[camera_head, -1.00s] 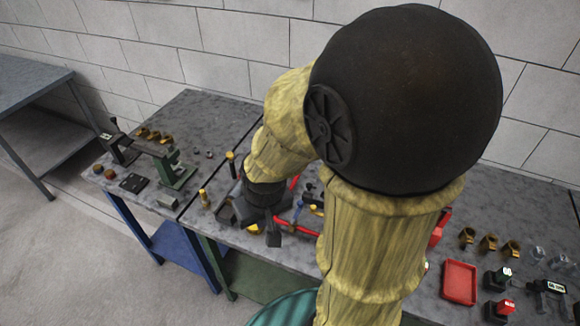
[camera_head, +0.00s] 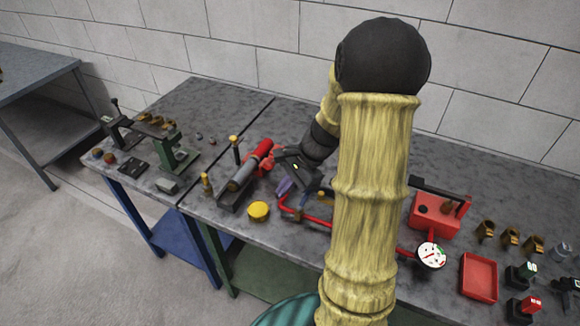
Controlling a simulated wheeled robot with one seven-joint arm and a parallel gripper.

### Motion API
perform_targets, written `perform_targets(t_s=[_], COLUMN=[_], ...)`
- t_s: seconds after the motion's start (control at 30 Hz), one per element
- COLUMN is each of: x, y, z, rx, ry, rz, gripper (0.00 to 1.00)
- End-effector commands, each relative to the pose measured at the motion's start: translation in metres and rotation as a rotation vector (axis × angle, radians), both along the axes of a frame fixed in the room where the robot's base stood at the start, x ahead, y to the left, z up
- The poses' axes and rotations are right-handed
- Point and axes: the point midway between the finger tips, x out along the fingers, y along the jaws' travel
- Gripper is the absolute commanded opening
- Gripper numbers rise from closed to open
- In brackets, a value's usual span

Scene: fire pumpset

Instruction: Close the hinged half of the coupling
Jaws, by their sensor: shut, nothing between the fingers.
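My gripper (camera_head: 290,183) is a dark grey head at the end of my yellow arm. It hangs over the middle of the bench, just right of the red and grey cylinder (camera_head: 252,168) on its black block. Its fingers look closed and empty. A small purple-blue part (camera_head: 284,187) shows right under the gripper, by the left end of a red pipe (camera_head: 320,220). This may belong to the coupling, but the gripper covers much of it and I cannot make out the hinged half or its angle. I cannot tell whether the gripper touches it.
A yellow disc (camera_head: 258,211) lies in front of the cylinder. My arm hides the middle of the pipe. To the right are a red pump box (camera_head: 434,214) with a lever, a gauge (camera_head: 431,255) and a red tray (camera_head: 479,277). A green press (camera_head: 176,152) stands on the left bench.

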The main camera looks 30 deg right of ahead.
Motion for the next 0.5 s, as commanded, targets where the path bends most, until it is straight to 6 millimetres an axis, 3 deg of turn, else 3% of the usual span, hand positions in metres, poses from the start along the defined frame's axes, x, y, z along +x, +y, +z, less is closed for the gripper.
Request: perform_targets(t_s=[0.03, 0.2, 0.4, 0.5], x=[0.011, 0.047, 0.069, 0.071], y=[-0.019, -0.082, -0.162, -0.181], z=[-0.021, -0.048, -0.061, -0.060], rx=[0.080, 0.388, 0.702, 0.776], ry=[0.015, 0.024, -0.022, -0.040], rz=[-0.123, -0.511, -0.832, -0.895], gripper=[0.00, 0.00, 0.00, 0.00])
